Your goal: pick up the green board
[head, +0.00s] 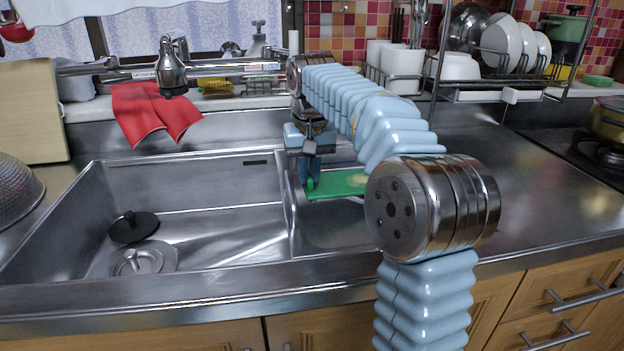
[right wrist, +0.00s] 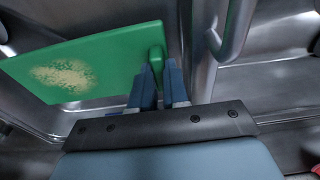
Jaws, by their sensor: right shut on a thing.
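The green board (head: 342,185) is in the small right-hand basin of the sink, partly hidden behind my right arm. In the right wrist view the green board (right wrist: 118,50) is a flat slab with a patch of pale crumbs or chopped bits on it. My right gripper (head: 310,182) points down at the board's left end. In the right wrist view the fingers of my right gripper (right wrist: 161,78) are shut on a raised green part at the board's edge. I cannot tell whether the board touches the basin below. My left gripper is not in view.
The large sink basin (head: 210,200) lies to the left, with a black stopper (head: 134,226) and a round drain (head: 145,258). A metal divider separates the basins. Behind are a tap (head: 171,68), a red cloth (head: 152,112) and a dish rack (head: 500,92). The right counter is clear.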

